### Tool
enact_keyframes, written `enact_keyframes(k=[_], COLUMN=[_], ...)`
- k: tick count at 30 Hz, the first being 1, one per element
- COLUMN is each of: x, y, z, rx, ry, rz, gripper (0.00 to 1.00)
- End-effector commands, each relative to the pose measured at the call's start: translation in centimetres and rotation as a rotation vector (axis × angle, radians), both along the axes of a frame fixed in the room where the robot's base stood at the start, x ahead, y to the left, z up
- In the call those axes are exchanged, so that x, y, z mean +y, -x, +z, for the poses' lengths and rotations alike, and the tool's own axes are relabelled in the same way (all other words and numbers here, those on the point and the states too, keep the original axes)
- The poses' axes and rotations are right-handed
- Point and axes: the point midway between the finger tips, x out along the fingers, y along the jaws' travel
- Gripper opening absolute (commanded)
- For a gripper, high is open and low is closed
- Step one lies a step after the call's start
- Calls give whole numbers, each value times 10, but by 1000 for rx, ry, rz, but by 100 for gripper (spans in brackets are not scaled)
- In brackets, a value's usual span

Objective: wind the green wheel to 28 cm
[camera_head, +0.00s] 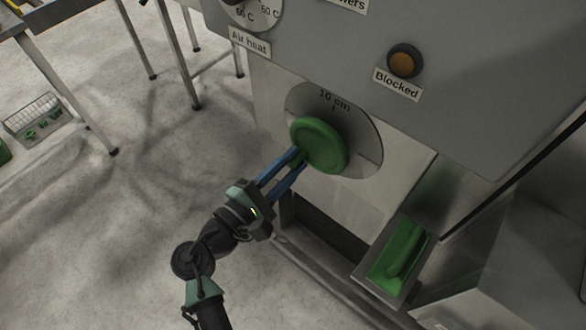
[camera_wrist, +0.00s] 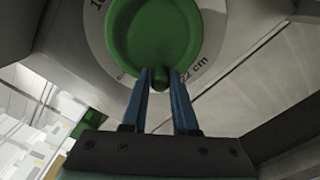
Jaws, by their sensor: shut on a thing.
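The green wheel (camera_head: 320,145) sits on a round grey dial plate (camera_head: 366,150) on the front of the machine. The plate's top mark reads about 10 cm in the head view. In the wrist view the green wheel (camera_wrist: 152,35) fills the top middle, with a small green knob (camera_wrist: 160,78) at its lower rim. A label ending in "2 cm" shows at the plate's lower right there. My gripper (camera_head: 299,160) reaches up from the lower left, its blue fingers shut on the knob. In the wrist view the fingertips (camera_wrist: 160,76) stand on both sides of the knob.
An orange button (camera_head: 404,61) labelled "Blocked" is above right of the wheel. The "Air heat" dial (camera_head: 252,10) is at the top. A green handle (camera_head: 400,258) sits in a tray at the lower right. Metal table legs stand at the upper left.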

Motion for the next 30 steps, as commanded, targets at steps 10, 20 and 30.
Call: enact_keyframes(k=[10, 20, 30], x=[6, 6, 3], y=[-3, -3, -2], z=[8, 8, 5], rx=[-42, -42, -34], ry=[-39, -38, -38], rz=[14, 13, 6], gripper=[0, 33, 57])
